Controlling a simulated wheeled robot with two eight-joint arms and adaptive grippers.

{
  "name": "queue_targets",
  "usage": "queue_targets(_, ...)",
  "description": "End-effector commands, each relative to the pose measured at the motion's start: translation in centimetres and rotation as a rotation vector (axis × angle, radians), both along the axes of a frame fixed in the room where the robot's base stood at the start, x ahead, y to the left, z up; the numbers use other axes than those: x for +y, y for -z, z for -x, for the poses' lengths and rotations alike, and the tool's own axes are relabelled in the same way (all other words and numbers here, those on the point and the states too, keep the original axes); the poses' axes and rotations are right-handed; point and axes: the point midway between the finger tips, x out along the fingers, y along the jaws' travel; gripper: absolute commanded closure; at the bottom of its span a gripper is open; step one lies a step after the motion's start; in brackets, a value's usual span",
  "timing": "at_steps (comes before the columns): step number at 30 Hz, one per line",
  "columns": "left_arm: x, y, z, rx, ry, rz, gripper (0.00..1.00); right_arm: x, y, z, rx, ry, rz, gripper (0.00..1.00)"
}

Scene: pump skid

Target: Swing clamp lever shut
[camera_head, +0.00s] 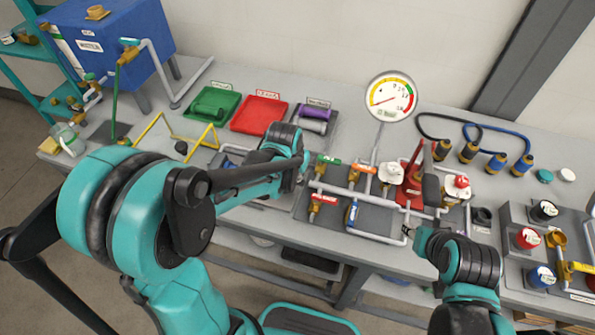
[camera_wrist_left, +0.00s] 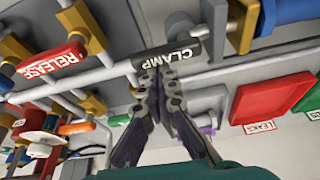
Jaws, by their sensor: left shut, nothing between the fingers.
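In the left wrist view a dark cylindrical clamp lever (camera_wrist_left: 184,54) lies across the top middle, with CLAMP in white letters. It meets a dark grey bar on its right. My left gripper (camera_wrist_left: 158,70) is shut and empty, its fingertips at the lower edge of this lever; I cannot tell whether they touch it. In the head view my left arm covers this part of the bench, and the lever cannot be made out there. My right arm is at the right of the head view, near the front bench edge; its fingers are not clear.
A red RELEASE handle (camera_wrist_left: 52,58) is left of the lever in the wrist view, among pipes and valves. In the head view a green tray (camera_head: 226,92), a red tray (camera_head: 270,106) and a gauge (camera_head: 391,88) stand farther back. A red toggle device (camera_head: 411,172) is near my right arm.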

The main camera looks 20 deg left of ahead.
Motion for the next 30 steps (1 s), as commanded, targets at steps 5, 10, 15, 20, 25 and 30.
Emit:
queue_targets(5,0.0,0.0,0.1,0.000,0.026,0.001,1.00,0.0,0.0,0.0,0.000,0.000,0.000,0.60)
queue_targets(10,0.0,0.0,0.2,0.001,0.058,0.000,1.00,0.0,0.0,0.0,0.000,0.000,0.000,0.60)
queue_targets(15,-0.1,0.0,0.5,0.001,0.127,0.000,1.00,0.0,0.0,0.0,0.000,0.000,0.000,0.60)
queue_targets(20,-0.1,0.0,1.0,0.000,0.238,0.000,1.00,0.0,0.0,0.0,0.000,0.000,0.000,0.60)
queue_targets(25,-0.1,0.0,1.6,0.000,0.398,0.000,1.00,0.0,0.0,0.0,0.000,0.000,0.000,0.60)
queue_targets(30,0.0,0.0,2.2,0.000,0.560,0.001,1.00,0.0,0.1,0.0,0.000,0.000,0.000,0.60)
